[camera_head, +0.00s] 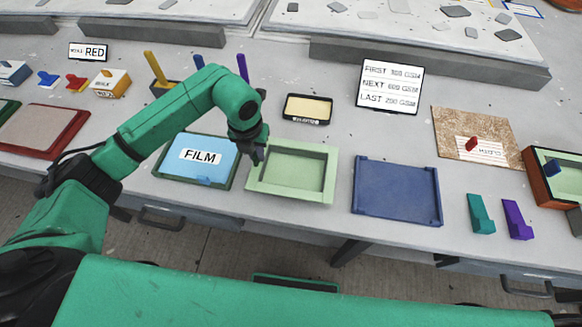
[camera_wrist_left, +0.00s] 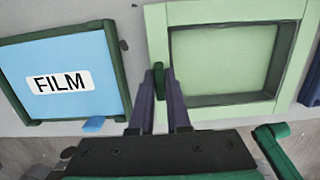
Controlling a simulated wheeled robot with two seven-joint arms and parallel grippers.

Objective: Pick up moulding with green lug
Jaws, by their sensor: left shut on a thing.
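My left gripper (camera_head: 258,154) is at the left edge of a pale green mould (camera_head: 262,188) with a recessed pale green panel (camera_head: 296,170). In the left wrist view its two dark fingers (camera_wrist_left: 161,80) are shut on a small green lug (camera_wrist_left: 159,76) at the mould's left rim. The fingers hide part of the lug, and I cannot tell whether it is raised. The pale green mould also shows in the left wrist view (camera_wrist_left: 225,12). My right gripper is not in view.
Left of it lies a dark green mould (camera_head: 229,178) with a blue sheet marked FILM (camera_head: 190,170) and a blue lug (camera_head: 204,181). A blue tray (camera_head: 396,190) lies to the right, then teal (camera_head: 480,213) and purple (camera_head: 517,219) blocks. A small black tray (camera_head: 307,108) stands behind.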

